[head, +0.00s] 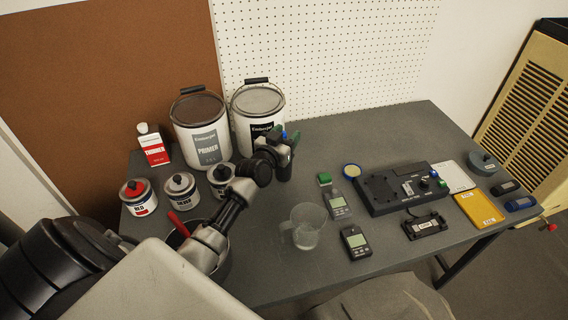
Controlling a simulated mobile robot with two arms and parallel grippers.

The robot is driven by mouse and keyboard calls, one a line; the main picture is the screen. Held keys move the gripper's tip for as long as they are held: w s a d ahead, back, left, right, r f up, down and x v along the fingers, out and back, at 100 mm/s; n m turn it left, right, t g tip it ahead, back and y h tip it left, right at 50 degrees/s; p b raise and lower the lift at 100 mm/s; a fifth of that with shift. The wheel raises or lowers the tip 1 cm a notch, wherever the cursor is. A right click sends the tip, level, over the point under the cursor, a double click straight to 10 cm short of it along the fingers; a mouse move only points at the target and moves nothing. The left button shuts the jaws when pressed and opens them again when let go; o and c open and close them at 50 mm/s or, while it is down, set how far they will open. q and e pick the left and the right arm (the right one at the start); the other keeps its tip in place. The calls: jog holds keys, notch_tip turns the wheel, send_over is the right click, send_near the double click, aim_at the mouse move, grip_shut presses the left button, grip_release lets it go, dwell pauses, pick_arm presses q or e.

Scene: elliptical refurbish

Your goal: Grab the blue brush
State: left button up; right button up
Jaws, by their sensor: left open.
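I cannot tell whether the fingers touch the blue brush. My right gripper is not in view.
Primer can (198,128) and another large can (257,108) stand behind. Small paint tins (181,187) and a pot with a red-handled tool (178,224) are at left. A clear jug (305,226), meters (355,242) and a black device (385,186) are at right.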

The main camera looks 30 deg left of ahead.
pick_arm(q)
jog(key=shift+w, duration=0.2)
grip_shut()
jog(key=shift+r, duration=0.1)
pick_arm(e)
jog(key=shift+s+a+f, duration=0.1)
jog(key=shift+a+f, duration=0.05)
